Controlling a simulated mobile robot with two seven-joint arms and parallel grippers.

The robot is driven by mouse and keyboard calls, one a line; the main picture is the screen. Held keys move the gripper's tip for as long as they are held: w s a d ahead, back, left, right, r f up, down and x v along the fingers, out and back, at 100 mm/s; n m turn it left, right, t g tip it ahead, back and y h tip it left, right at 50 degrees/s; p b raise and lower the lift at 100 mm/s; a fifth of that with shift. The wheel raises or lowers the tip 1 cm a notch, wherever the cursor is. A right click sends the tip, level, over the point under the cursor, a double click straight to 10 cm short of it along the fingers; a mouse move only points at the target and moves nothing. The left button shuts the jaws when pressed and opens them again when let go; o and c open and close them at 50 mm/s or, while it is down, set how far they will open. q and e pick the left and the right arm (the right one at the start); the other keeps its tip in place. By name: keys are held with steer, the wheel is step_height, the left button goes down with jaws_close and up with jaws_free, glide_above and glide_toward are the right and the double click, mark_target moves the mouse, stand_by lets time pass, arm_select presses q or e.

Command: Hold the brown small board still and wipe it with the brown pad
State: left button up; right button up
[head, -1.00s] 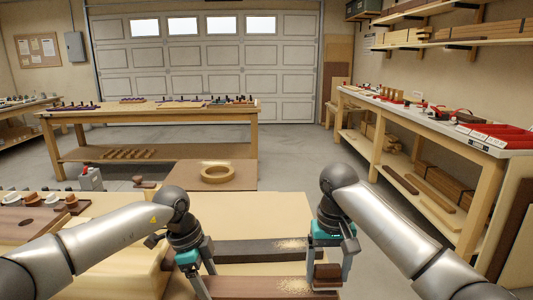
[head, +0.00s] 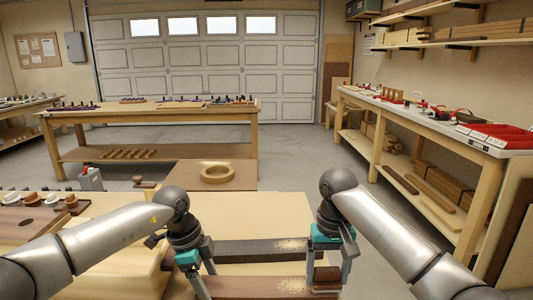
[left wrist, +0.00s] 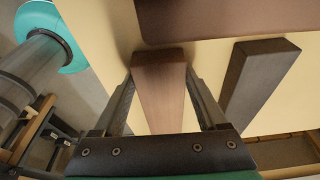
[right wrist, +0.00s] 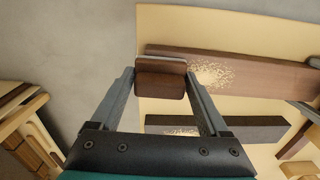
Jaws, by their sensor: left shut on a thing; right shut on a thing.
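The brown small board (head: 250,287) lies at the front of the bench, with pale dust (head: 293,285) near its right end. My left gripper (left wrist: 158,100) is shut on the board's left end, one finger along each side. My right gripper (right wrist: 160,85) is shut on the brown pad (right wrist: 160,82), a small block with a thin grey layer. In the head view the pad (head: 327,275) is at the board's right end, to the right of the dust. Whether its underside touches the board I cannot tell.
A dark grey board (head: 245,250) lies just behind the brown one, also with dust on its right part. A brown panel (left wrist: 230,20) lies close by in the left wrist view. A wooden ring (head: 217,173) stands farther back. The bench top (head: 265,215) between is clear.

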mark_target(272, 287)
steer(key=shift+a+f, duration=0.1)
steer(key=shift+a, duration=0.05)
stand_by(0.4)
steer(key=shift+a, duration=5.7)
steer(key=shift+d+f, duration=0.15)
steer(key=shift+d, duration=2.4)
steer(key=shift+d+r, duration=0.2)
steer(key=shift+d, duration=1.7)
steer(key=shift+d+f, duration=0.1)
steer(key=shift+d, duration=1.35)
steer(key=shift+a, duration=5.95)
steer(key=shift+d, duration=0.1)
